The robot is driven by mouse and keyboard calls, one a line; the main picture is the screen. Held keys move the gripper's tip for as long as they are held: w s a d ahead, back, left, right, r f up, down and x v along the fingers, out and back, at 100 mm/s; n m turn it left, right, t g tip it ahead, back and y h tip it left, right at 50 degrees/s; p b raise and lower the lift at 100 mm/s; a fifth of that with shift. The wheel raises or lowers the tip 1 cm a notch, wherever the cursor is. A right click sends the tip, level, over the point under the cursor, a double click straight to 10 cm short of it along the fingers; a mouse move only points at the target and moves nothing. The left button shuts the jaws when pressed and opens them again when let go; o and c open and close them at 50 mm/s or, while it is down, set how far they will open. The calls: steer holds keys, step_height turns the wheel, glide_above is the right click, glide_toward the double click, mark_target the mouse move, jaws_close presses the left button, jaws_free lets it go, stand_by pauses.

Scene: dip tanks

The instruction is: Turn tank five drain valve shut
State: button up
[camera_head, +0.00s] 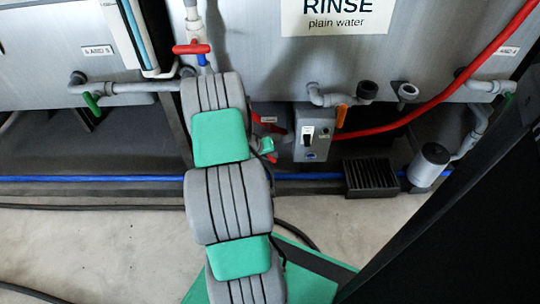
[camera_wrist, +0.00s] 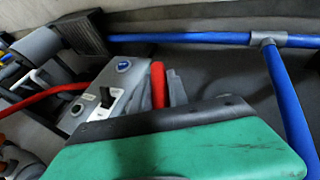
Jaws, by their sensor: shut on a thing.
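A red valve handle (camera_head: 268,124) sits low on the front of the rinse tank (camera_head: 240,40), mostly hidden behind my arm in the head view. In the wrist view the red handle (camera_wrist: 158,84) stands upright beside a grey control box. My gripper (camera_wrist: 170,90) is at this handle and shut on it. One grey finger shows against its right side. The green and black wrist cover hides the rest of the jaws and the valve body.
The grey switch box (camera_head: 312,132) stands just right of the handle. An orange-handled valve (camera_head: 341,116) and red hose (camera_head: 440,103) lie beyond it. A blue pipe (camera_head: 110,179) runs low along the tanks. Green-handled (camera_head: 92,104) and red T-handled valves (camera_head: 191,49) are left. Floor in front is mostly clear.

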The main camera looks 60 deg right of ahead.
jaws_close()
steer(key=shift+s+r+t+p, duration=0.1)
steer(key=shift+r+t+p, duration=0.1)
steer(key=shift+t+p, duration=0.15)
steer(key=shift+s+r+m+t+y+p, duration=0.1)
steer(key=shift+m+t+y+p, duration=0.2)
steer(key=shift+t+y+p, duration=0.55)
steer(key=shift+f+t+p, duration=0.25)
steer(key=shift+t+p, duration=0.3)
steer(key=shift+t, duration=0.15)
steer(key=shift+w+a+f+t+y, duration=0.1)
steer(key=shift+w+t+y, duration=0.2)
steer(key=shift+t+y, duration=0.15)
